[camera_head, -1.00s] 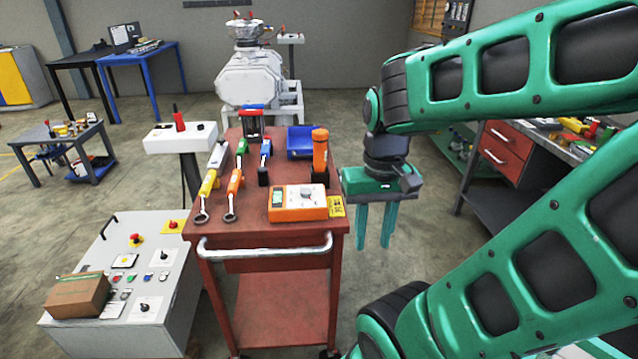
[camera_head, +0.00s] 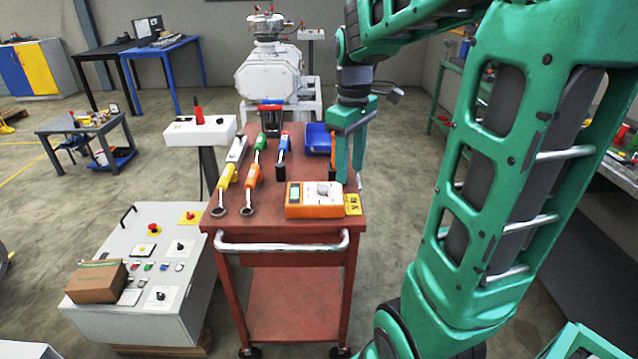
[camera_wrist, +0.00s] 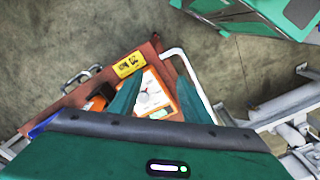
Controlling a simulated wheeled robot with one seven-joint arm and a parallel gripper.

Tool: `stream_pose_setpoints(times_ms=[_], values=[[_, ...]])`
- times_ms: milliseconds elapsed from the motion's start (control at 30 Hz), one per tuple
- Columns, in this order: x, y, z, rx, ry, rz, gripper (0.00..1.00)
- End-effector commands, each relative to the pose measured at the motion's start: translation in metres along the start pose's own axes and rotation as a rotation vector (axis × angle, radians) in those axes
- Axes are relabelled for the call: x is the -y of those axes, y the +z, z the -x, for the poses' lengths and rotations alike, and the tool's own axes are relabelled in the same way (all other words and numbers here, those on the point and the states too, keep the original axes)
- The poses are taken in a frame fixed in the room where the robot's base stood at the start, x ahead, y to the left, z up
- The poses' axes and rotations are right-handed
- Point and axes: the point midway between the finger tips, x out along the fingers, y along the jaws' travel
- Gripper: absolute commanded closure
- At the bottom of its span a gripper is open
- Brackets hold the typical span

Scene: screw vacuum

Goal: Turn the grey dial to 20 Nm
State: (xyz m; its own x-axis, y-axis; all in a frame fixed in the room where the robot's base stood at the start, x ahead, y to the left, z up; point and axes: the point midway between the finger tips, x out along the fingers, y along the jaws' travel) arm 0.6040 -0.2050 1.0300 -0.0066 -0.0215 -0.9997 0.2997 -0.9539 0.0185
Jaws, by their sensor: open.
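The orange box with a white face (camera_head: 308,200) lies on the red cart's top near its front right. Its grey dial (camera_head: 323,188) is on that face. In the wrist view the dial (camera_wrist: 145,97) shows between my fingers on the white face; its marks are too small to read. My gripper (camera_head: 352,180) points down, open and empty, above the right edge of the cart, behind and to the right of the dial. It also shows in the wrist view (camera_wrist: 148,85). It appears apart from the box.
The red cart (camera_head: 275,222) has a metal handle (camera_head: 282,245) in front. Wrenches with yellow and orange handles (camera_head: 253,176) lie left of the box. A blue bin (camera_head: 318,138) stands behind, and a yellow label (camera_head: 353,204) is beside the box. A grey control console (camera_head: 165,215) stands left.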

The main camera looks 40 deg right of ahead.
Motion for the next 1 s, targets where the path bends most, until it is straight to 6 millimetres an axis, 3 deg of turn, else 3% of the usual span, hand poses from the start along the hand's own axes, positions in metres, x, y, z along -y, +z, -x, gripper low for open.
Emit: stream_pose_setpoints(times_ms=[100,333,567,1000], values=[[-0.017,-0.042,0.002,-0.001,-0.005,0.193,0.56],[-0.033,-0.091,0.001,-0.013,-0.014,0.443,0.56],[-0.035,-0.101,-0.008,-0.016,-0.017,0.502,0.56],[-0.034,-0.101,-0.080,-0.014,-0.018,0.499,0.56]])
